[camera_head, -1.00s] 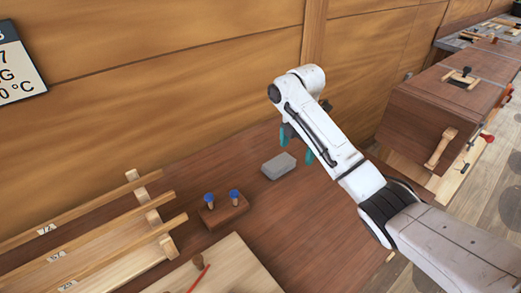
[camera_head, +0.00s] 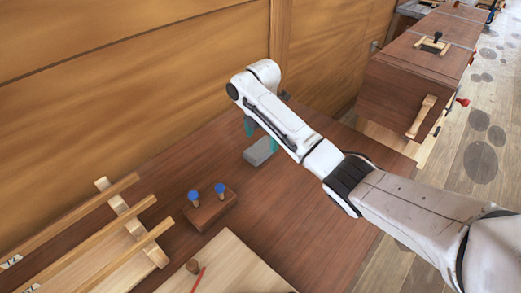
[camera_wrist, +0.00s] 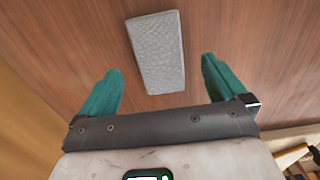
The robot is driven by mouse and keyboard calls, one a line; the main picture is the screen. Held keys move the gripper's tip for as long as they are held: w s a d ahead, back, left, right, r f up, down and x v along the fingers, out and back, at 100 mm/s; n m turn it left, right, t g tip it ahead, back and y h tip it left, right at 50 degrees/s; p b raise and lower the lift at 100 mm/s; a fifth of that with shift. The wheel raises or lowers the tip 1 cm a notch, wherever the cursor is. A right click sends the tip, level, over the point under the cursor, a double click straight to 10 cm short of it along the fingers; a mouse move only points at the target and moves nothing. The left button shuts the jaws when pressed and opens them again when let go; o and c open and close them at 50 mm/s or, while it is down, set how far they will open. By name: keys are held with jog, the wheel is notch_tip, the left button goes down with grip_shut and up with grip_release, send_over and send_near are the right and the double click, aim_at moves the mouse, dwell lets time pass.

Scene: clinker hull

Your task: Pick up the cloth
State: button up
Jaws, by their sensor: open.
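The cloth (camera_head: 260,151) is a grey rectangular block-like piece lying on the brown wooden bench top. In the wrist view the cloth (camera_wrist: 156,52) lies flat, ahead of the fingertips and roughly centred between them. My gripper (camera_wrist: 160,80) has two teal fingers spread wide apart with nothing between them. In the head view my gripper (camera_head: 258,136) hangs over the bench by the cloth, and my arm hides part of that area. The height of the fingers above the cloth is hard to tell.
A wooden block with two blue-topped pegs (camera_head: 210,208) stands left of the cloth. A slatted rack (camera_head: 120,205) and a pale board (camera_head: 225,266) with a red pencil (camera_head: 198,279) lie further left and in front. The plank wall (camera_head: 130,110) rises behind. Bench (camera_head: 300,215) right of the pegs is clear.

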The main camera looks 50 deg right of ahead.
aim_at(262, 146)
jog(key=shift+f, duration=1.95)
jog(key=shift+c, duration=0.4)
jog(key=c, duration=1.1)
